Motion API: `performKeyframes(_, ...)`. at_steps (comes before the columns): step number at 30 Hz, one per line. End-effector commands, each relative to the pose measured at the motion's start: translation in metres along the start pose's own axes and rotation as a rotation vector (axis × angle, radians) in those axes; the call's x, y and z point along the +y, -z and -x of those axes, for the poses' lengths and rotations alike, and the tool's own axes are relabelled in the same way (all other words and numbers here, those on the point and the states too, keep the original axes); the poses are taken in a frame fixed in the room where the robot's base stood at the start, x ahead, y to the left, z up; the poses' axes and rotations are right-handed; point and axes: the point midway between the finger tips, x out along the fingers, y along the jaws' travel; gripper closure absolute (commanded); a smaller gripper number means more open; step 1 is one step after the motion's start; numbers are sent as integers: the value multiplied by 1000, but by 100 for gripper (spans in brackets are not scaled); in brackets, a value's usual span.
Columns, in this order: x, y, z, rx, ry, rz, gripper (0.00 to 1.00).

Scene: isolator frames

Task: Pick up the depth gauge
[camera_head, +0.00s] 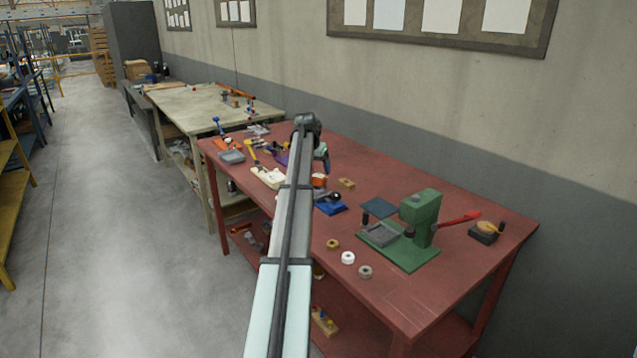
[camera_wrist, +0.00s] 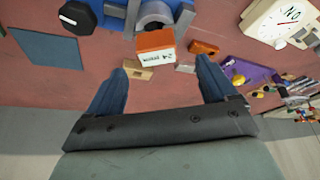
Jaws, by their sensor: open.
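My gripper (camera_wrist: 162,67) is open, its two blue fingers apart with nothing held between them. In the wrist view, an orange and white box marked 24 (camera_wrist: 155,46) and a small tan block (camera_wrist: 137,72) lie on the table just beyond the fingertips. A small pale piece (camera_wrist: 186,68) lies near the right finger. I cannot tell which thing is the depth gauge; no part is clearly recognisable as one. In the head view, my arm covers part of the red table, and the tan block (camera_head: 347,184) shows to its right.
The red table (camera_head: 460,278) also holds a green press (camera_head: 420,217) with a red handle, a dark flat plate (camera_head: 379,208), several small rings, and a blue device (camera_head: 331,209). The wrist view shows an orange block (camera_wrist: 203,47), a purple piece (camera_wrist: 246,68) and a white dial device (camera_wrist: 275,20).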

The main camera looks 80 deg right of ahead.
Motion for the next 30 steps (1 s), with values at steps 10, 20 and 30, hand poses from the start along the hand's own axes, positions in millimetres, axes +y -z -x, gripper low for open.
performKeyframes(10, 2, -2, -25, -1, 0, 0, 15)
performKeyframes(20, 2, -2, -56, 0, 0, 1, 15)
performKeyframes(30, 3, -2, -56, 0, 0, 0, 31)
